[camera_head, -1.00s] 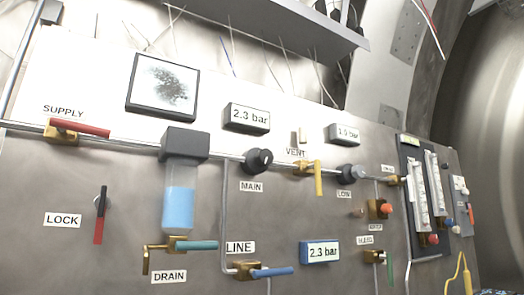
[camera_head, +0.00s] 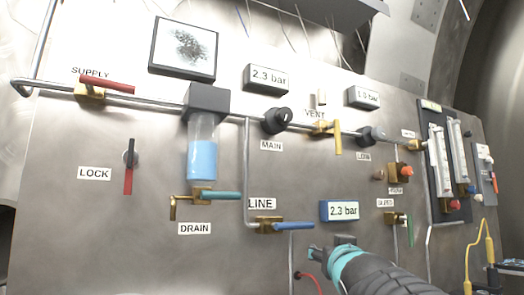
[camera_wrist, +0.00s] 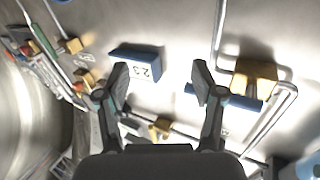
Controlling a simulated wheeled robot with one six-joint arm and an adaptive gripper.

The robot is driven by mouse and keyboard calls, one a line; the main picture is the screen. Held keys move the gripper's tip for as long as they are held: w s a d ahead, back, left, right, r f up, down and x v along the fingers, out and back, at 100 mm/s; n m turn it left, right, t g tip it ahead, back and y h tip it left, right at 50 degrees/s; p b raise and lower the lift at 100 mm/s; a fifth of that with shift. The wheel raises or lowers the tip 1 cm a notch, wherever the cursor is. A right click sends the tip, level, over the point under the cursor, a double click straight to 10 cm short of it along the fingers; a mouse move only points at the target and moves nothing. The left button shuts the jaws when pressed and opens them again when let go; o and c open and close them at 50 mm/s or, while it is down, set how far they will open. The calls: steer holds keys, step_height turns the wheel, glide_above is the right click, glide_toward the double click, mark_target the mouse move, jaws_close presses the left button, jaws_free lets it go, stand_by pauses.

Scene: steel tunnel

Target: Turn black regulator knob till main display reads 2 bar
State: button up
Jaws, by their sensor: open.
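The black main regulator knob (camera_head: 276,120) sits on the pipe above the MAIN label in the head view. The main display (camera_head: 266,79) is a dark box above it and reads 2.3 bar. A blue-framed line display (camera_head: 339,211) lower down also reads 2.3 bar; it shows in the wrist view (camera_wrist: 138,62) too. My gripper (camera_head: 312,252) is below the line display, low and right of the main knob and apart from it. In the wrist view my gripper (camera_wrist: 158,85) has its two fingers spread with nothing between them. The main knob cannot be made out in the wrist view.
The blue-handled LINE valve (camera_head: 284,226) is close to my gripper. The DRAIN valve (camera_head: 217,195) is at left. Pipes run along the panel.

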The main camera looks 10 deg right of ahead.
step_height(320, 180, up, 12)
steer(key=a+t+y, duration=0.1)
steer(key=a+t, duration=0.1)
steer(key=t, duration=0.2)
steer(key=n+t+y, duration=0.3)
steer(key=t+y, duration=0.2)
steer(key=y, duration=0.2)
glide_toward(287, 114)
steer(key=p+x, duration=0.4)
steer(key=x, duration=0.6)
steer(key=shift+w, duration=0.1)
steer(key=c, duration=1.2)
